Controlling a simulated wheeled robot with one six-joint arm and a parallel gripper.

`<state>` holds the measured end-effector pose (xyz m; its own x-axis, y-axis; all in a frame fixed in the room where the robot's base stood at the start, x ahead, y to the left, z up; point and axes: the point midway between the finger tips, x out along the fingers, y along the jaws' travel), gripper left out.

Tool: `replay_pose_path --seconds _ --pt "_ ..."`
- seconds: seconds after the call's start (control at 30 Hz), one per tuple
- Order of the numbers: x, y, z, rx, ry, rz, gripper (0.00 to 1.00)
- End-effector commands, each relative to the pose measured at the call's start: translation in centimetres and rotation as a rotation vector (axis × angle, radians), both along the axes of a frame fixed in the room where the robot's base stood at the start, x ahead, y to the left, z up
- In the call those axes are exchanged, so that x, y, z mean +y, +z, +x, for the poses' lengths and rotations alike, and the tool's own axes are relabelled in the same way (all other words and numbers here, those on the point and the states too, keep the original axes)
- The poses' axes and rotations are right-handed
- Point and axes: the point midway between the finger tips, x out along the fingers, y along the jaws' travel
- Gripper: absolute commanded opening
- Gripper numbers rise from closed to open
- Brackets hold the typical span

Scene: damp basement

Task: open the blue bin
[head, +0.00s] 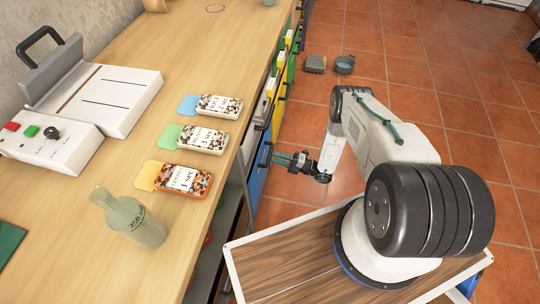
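The blue bin (257,182) is set in the front of the bench, below the worktop edge, and shows only as a narrow slanted blue face. A dark handle (265,155) stands out from it near its top. My gripper (277,158) reaches left from the arm, with its fingers pointing at the handle. The fingertips are close to the handle, but I cannot tell whether they touch it or are around it. The fingers are too small and edge-on to show whether they are open or shut. The bin looks flush with the bench front.
The wooden worktop (160,80) holds three labelled cases, a glass bottle (135,222), a control box (50,145) and a white press-like device (110,95). Yellow (279,112) and green bins line the bench farther back. A grey block (316,64) and small pot (345,64) lie on the tiled floor.

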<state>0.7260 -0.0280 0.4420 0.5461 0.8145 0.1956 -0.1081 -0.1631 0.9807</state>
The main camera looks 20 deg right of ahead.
Motion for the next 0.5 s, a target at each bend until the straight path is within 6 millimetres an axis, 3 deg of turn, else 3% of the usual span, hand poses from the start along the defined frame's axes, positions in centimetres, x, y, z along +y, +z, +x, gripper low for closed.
replay_pose_path --seconds 0.23,0.5 --pt "2.9 0.7 1.8 -0.001 0.004 0.000 0.36" --pt "3.5 0.8 2.3 0.000 0.001 -0.001 0.36"
